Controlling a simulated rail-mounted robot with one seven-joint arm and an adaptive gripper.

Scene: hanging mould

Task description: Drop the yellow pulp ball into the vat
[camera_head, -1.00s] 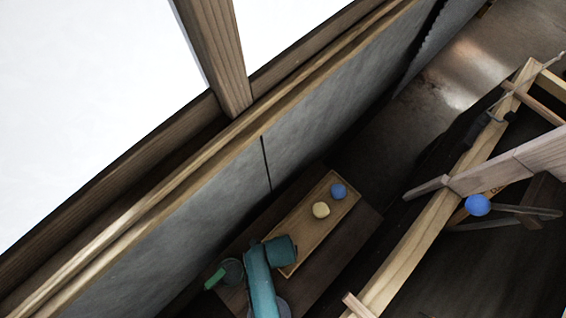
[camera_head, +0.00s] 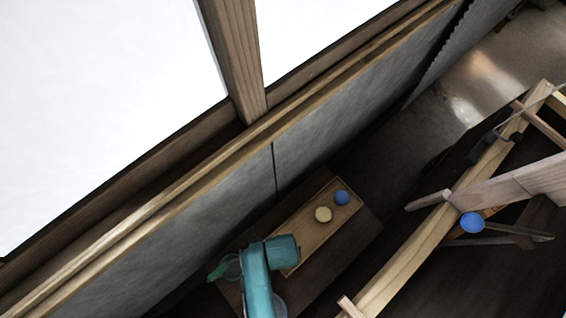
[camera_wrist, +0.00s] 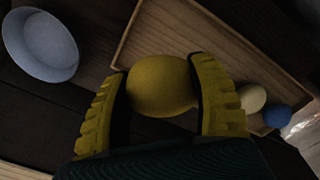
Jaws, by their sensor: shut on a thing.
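The yellow pulp ball (camera_wrist: 160,86) is between the two yellow fingers of my gripper (camera_wrist: 163,92) in the wrist view, and the gripper is shut on it. It overlaps the near part of the wooden tray (camera_wrist: 128,38) there; I cannot tell its height above the tray. In the head view my teal wrist is at the tray's left end (camera_head: 296,262) and hides the yellow ball and the fingers. I cannot tell for sure which thing is the vat.
A cream ball (camera_head: 323,214) and a blue ball (camera_head: 342,198) lie at the tray's far end. A pale bowl (camera_wrist: 40,44) stands beside the tray. Wooden beams (camera_head: 408,252), with another blue ball (camera_head: 473,222), are at the right. A grey wall (camera_head: 330,120) runs behind.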

